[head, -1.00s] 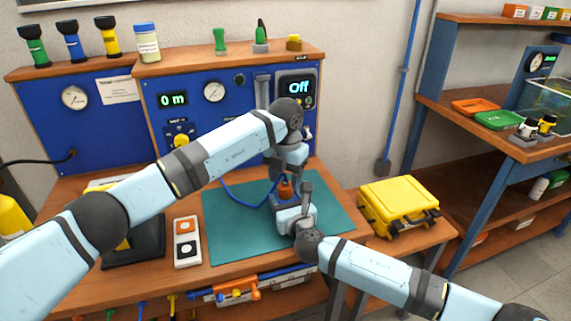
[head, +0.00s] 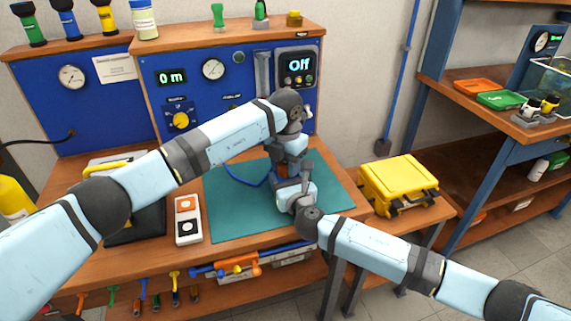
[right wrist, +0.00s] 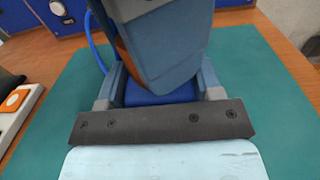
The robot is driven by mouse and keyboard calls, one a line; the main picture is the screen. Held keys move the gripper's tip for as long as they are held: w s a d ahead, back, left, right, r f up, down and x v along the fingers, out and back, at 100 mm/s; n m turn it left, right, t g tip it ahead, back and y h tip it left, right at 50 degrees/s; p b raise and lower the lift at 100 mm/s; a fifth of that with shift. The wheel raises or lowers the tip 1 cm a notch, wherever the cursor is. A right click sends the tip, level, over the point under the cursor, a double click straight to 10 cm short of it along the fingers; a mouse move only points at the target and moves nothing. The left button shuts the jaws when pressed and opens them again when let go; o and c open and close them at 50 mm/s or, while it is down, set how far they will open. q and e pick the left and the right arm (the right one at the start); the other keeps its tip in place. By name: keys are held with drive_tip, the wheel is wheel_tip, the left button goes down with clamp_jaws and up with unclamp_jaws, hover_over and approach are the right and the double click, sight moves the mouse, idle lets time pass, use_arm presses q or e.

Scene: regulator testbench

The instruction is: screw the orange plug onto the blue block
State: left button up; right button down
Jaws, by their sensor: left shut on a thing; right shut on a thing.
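The blue block (right wrist: 160,92) is low over the teal mat, between the fingers of my right gripper (right wrist: 160,86), which is shut on it. My left gripper (right wrist: 168,45) comes from above, directly over the block. It is shut on the orange plug, of which an orange sliver (right wrist: 127,57) shows at its left edge in the right wrist view. The left fingers hide most of the plug and the top of the block, so I cannot tell whether plug and block touch. In the head view both grippers meet over the mat, left (head: 288,160) above right (head: 287,188).
The teal mat (head: 228,215) is mostly clear around the hands. A blue hose (right wrist: 97,40) runs left of the block. A switch box (head: 187,220) lies left of the mat, a yellow case (head: 399,183) right. The blue panel (head: 215,110) stands behind.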

use_arm(q)
drive_tip(key=m, duration=0.6)
drive_tip(key=shift+m, duration=0.3)
drive_tip(key=m, duration=0.5)
drive_tip(key=o, duration=1)
